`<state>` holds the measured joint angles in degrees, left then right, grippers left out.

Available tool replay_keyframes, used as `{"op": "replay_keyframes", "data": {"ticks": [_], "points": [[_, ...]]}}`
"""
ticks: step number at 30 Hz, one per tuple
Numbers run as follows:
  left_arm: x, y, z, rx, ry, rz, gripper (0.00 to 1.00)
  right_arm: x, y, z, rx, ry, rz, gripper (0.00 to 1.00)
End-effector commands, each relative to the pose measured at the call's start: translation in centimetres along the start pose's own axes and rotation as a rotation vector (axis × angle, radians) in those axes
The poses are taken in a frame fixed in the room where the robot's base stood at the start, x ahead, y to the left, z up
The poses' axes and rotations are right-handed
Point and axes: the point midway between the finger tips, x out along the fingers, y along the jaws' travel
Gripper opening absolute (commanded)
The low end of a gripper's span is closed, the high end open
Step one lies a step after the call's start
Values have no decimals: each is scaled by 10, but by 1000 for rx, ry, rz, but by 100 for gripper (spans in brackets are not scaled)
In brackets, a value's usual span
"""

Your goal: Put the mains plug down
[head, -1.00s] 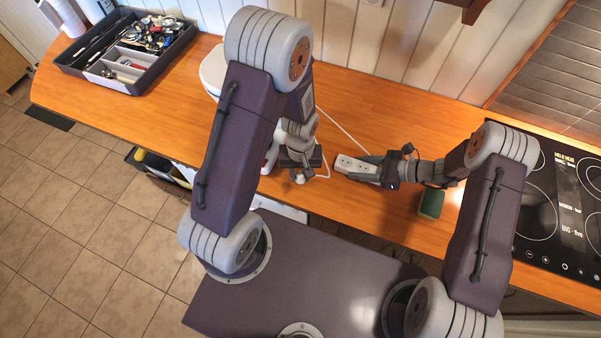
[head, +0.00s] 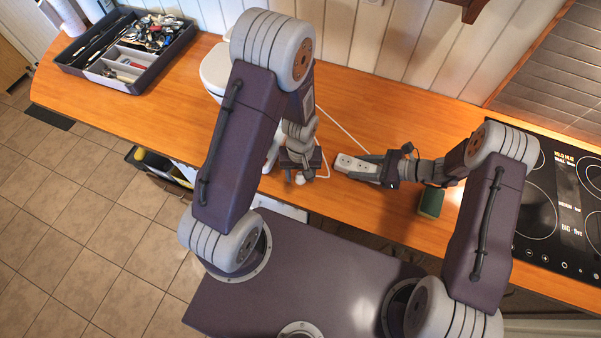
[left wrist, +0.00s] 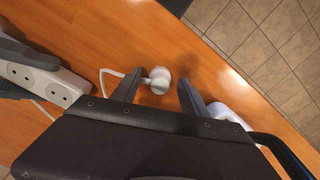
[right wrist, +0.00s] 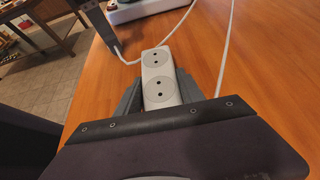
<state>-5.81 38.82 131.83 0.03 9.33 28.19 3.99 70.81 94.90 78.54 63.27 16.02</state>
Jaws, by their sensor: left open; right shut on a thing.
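The white mains plug (left wrist: 158,78) is at the counter's front edge, in the left wrist view. It also shows in the head view (head: 300,180). My left gripper (left wrist: 161,80) is open, with one finger on each side of the plug and a visible gap to the right finger. Contact with the left finger is unclear. A white cord (left wrist: 106,72) runs from the plug. My right gripper (right wrist: 160,78) is shut on a white socket strip (right wrist: 158,62) with round outlets, which also shows in the head view (head: 356,166).
A dark utensil tray (head: 124,82) stands at the far left. A white appliance (head: 212,72) is partly hidden behind my left arm. A green sponge (head: 431,202) lies near the front edge, left of the black hob (head: 540,208). The counter behind the strip is mostly clear.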

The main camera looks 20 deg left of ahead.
Motion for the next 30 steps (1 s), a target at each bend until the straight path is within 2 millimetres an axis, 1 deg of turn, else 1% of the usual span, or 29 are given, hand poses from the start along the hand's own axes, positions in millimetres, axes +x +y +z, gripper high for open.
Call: {"op": "replay_keyframes", "data": {"ticks": [2, 5, 12, 15, 18, 22, 30], "points": [[-4, 0, 0, 0, 1, 1, 52, 0, 0, 0, 0, -1, 0, 0], [-22, 1, -2, 0, 6, 3, 52, 0, 0, 0, 0, 0, 0, 0], [-87, 1, -2, 0, 8, 4, 52, 0, 0, 0, 0, 0, 0, 0], [-108, 0, -1, 0, 5, 3, 52, 0, 0, 0, 0, 0, 0, 0], [-123, 0, -1, 0, 4, 2, 52, 0, 0, 0, 0, 0, 0, 0], [-132, 0, 0, 0, 1, 0, 52, 0, 0, 0, 0, -1, 0, 0], [-132, 0, 0, 0, 0, 0, 52, 0, 0, 0, 0, -1, 0, 0]]}}
